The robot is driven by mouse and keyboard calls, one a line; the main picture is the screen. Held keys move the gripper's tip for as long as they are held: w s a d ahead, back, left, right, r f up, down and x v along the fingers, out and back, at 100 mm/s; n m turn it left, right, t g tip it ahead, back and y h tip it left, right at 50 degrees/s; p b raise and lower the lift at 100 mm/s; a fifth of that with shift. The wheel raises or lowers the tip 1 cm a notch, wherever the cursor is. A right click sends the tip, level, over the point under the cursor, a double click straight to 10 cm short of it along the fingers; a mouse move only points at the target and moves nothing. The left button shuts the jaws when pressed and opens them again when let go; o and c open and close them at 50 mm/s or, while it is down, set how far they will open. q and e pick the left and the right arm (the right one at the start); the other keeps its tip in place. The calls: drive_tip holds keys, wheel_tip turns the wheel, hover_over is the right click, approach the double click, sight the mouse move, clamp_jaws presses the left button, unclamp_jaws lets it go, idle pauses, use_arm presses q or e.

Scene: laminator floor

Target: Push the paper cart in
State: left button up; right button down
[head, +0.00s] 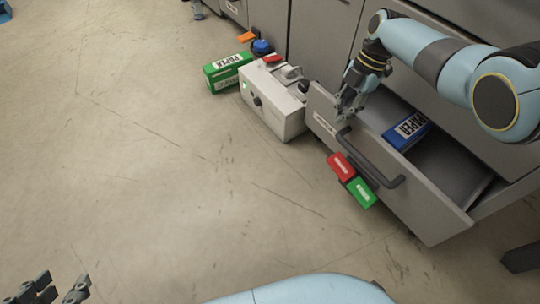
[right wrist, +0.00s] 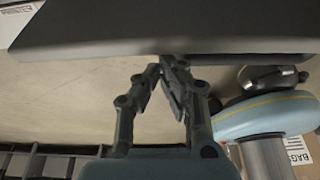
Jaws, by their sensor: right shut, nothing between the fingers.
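The paper cart is a grey pull-out drawer (head: 420,205) that stands open from the cabinet, with a dark bar handle (head: 372,160) on its front. A blue paper pack (head: 408,130) lies inside it. My right gripper (head: 345,112) is shut and empty at the top edge of the drawer front, left of the handle; contact is unclear. In the right wrist view my right gripper (right wrist: 166,66) has its fingertips together at the edge of a dark grey panel (right wrist: 180,35). My left gripper (head: 52,290) is open and empty at the lower left, partly cut off, far from the drawer.
Red (head: 340,167) and green (head: 361,192) blocks show at the drawer front. A light grey machine (head: 272,103) stands left of the drawer, with a green paper box (head: 228,72) beside it. A labelled box (right wrist: 298,150) shows in the wrist view.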

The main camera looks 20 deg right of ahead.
drive_tip(key=shift+w+d, duration=0.2)
drive_tip(key=shift+d, duration=0.35)
drive_tip(key=shift+w+d, duration=0.2)
drive_tip(key=shift+d, duration=0.3)
